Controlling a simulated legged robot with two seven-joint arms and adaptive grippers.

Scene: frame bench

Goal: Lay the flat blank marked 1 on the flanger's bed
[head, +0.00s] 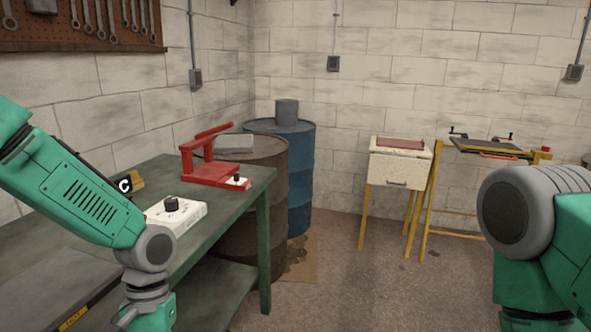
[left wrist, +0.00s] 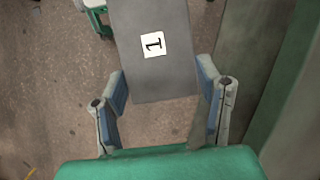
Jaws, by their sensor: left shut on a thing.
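The flat grey blank (left wrist: 158,75) carries a white label with a black 1. In the left wrist view it lies between the two blue-padded fingers of my left gripper (left wrist: 162,88), which is shut on it. The blank's far end runs out of the top of that view. In the head view my left gripper and the blank are below the picture's edge. A yellow-legged machine with a dark flat bed and red-tipped handles (head: 488,147) stands at the back right; it looks like the flanger, but I cannot be sure. Its bed looks bare. My right gripper is out of view.
A green bench (head: 232,190) on the left holds a red lever tool (head: 215,172) and a white box with a black knob (head: 178,213). Brown (head: 262,205) and blue (head: 300,165) drums stand behind it. A cream cabinet (head: 400,165) stands beside the machine. The middle floor is clear.

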